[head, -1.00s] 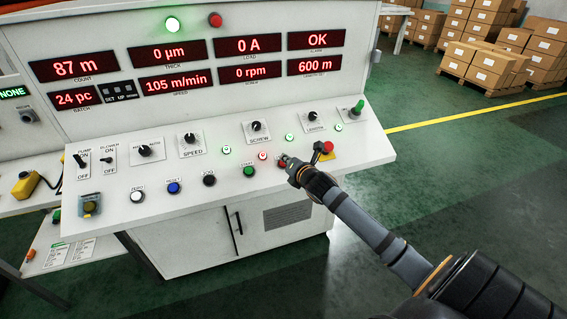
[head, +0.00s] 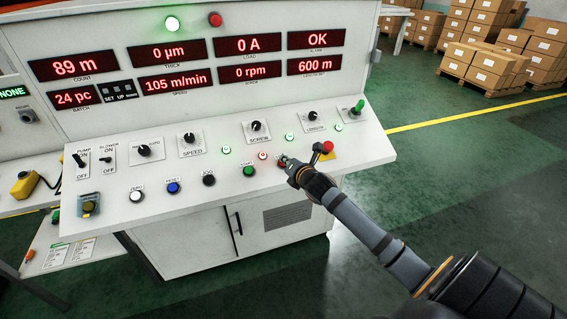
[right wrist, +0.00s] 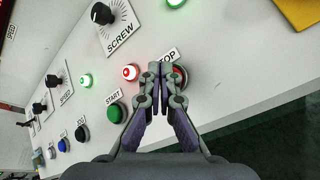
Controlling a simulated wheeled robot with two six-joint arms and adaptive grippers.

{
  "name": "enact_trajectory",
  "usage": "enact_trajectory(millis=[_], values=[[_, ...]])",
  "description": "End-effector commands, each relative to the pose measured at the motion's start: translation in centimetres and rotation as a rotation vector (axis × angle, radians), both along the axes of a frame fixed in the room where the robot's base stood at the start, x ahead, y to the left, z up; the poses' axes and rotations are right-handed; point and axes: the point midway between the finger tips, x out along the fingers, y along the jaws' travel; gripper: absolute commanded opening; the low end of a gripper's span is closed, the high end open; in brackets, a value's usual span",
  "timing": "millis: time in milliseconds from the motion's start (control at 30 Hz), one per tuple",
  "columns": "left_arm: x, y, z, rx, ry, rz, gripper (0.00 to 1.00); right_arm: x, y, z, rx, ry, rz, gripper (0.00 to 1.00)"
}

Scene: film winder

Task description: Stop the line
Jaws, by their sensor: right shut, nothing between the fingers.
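The red STOP button (right wrist: 181,78) shows in the right wrist view, partly hidden behind my fingers, with its label cut off by them. My right gripper (right wrist: 160,74) is shut and empty, its fingertips over the button; I cannot tell whether they touch it. In the head view my right gripper (head: 287,162) covers most of the button at the panel's front edge. The green START button (head: 248,171) is just left of it. The count display (head: 75,66) reads 89 m and the speed display (head: 175,82) 105 m/min. My left gripper is not in view.
The white control panel (head: 110,185) carries several knobs, switches and buttons. A green-handled switch (head: 358,107) is farther right. Cartons on pallets (head: 480,65) stand far back.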

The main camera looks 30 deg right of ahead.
Motion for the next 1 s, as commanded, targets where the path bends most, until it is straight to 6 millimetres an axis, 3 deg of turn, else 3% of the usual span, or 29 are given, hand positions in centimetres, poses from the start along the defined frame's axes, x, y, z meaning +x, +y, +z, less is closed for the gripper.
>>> enact_trajectory(millis=[1000], values=[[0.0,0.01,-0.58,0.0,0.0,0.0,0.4,0.37,-0.1,-0.85,0.0,0.001,0.0,0.0]])
